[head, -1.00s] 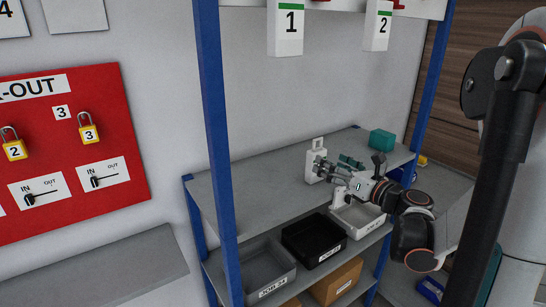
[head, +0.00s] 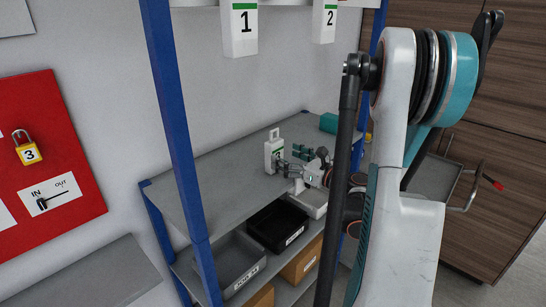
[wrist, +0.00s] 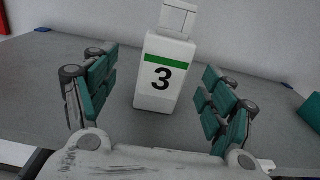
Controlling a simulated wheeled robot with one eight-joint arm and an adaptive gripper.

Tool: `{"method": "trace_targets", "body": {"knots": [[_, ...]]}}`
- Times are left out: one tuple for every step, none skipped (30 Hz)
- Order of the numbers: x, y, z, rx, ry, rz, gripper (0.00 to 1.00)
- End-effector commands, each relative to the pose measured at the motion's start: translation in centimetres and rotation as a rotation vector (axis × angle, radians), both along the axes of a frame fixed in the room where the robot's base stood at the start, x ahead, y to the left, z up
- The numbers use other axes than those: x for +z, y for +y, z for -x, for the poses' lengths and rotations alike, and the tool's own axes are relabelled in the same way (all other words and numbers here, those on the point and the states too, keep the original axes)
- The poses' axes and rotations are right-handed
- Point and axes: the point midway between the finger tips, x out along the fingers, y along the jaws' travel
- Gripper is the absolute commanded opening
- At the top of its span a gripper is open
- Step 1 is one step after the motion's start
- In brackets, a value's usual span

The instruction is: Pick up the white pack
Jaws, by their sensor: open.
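The white pack (head: 274,152) stands upright on the grey upper shelf, with a handle on top. In the wrist view the pack (wrist: 164,85) shows a green stripe and a black "3". My gripper (head: 287,159) is open just to the right of the pack in the head view. In the wrist view my gripper's (wrist: 160,95) teal-padded fingers are spread to either side of the pack's image, with clear gaps. The pack appears beyond the palm. I cannot tell how far it lies between the fingertips.
A teal box (head: 328,123) sits at the shelf's far end. A grey bin (head: 236,268), a black bin (head: 277,226) and a light bin (head: 313,201) stand on the tier below. A blue post (head: 176,130) rises at the front. Packs 1 (head: 239,30) and 2 (head: 324,22) hang above.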

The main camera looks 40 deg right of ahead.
Motion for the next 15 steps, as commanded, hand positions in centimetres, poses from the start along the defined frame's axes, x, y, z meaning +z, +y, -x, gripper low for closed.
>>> {"method": "trace_targets", "body": {"knots": [[0.0, 0.1, -0.7, 0.003, 0.000, 0.000, 0.77], [0.0, 0.1, -0.9, 0.003, 0.000, 0.000, 0.77], [0.0, 0.1, -1.2, 0.001, 0.000, 0.000, 0.77], [0.0, 0.1, -1.3, 0.001, 0.000, 0.000, 0.77], [0.0, 0.1, -1.5, 0.000, 0.000, 0.000, 0.77], [0.0, 0.1, -1.6, 0.000, 0.000, 0.000, 0.77], [0.1, 0.1, -1.7, 0.000, 0.000, 0.000, 0.77], [0.1, 0.1, -1.8, 0.000, 0.000, 0.000, 0.77], [0.2, 0.1, -2.1, 0.001, 0.000, -0.001, 0.77], [0.2, 0.0, -2.3, 0.001, 0.000, -0.001, 0.77], [0.3, 0.0, -2.6, 0.002, 0.000, -0.001, 0.77], [0.4, -0.1, -3.1, 0.002, 0.000, -0.001, 0.77], [0.6, -0.2, -3.5, 0.002, 0.000, -0.001, 0.77], [0.7, -0.2, -4.0, 0.002, 0.000, -0.001, 0.77], [0.8, -0.3, -4.6, 0.002, 0.000, -0.001, 0.77]]}}
